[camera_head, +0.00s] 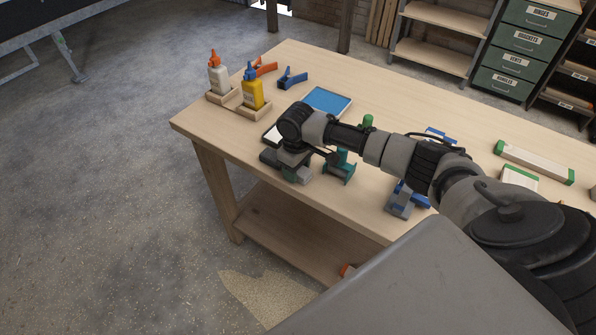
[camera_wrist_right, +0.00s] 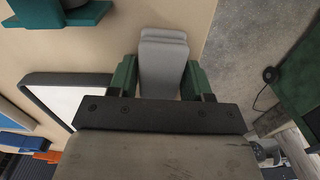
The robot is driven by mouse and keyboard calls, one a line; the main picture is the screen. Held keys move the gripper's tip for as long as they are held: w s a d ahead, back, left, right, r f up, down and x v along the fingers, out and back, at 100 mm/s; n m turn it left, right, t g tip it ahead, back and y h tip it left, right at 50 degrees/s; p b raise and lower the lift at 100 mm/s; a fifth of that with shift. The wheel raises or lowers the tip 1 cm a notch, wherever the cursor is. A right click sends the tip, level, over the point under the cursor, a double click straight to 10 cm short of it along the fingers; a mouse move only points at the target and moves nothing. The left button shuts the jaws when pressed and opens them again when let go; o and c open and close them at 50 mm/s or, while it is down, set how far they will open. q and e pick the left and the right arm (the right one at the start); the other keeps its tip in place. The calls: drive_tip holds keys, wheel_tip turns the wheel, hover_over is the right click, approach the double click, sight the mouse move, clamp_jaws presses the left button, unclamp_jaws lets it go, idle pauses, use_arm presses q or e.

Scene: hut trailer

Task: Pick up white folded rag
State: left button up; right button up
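The white folded rag (camera_wrist_right: 163,62) looks light grey in the right wrist view, a layered, narrow bundle near the table edge. My right gripper (camera_wrist_right: 162,78) has its two green fingers spread on either side of the rag, with the rag between them. Whether the fingers touch it is not clear. In the head view my right gripper (camera_head: 290,168) is low at the table's front edge, and the rag is largely hidden by the gripper and hard to make out there. My left gripper is not in view.
On the wooden table (camera_head: 190,123) stand a white glue bottle (camera_head: 218,76) and a yellow one (camera_head: 252,92). Orange and blue clamps, a blue-topped tray (camera_head: 327,101) and a green tool (camera_head: 342,168) lie nearby. A blue clamp (camera_head: 403,199) sits further along the front edge.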

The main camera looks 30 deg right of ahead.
drive_tip(key=c, duration=0.5)
drive_tip(key=shift+r, duration=0.1)
wheel_tip(320, 180, up, 10)
drive_tip(key=shift+f+b, duration=0.1)
drive_tip(key=shift+b, duration=0.55)
drive_tip(key=shift+o, duration=1.3)
drive_tip(key=shift+c, duration=0.9)
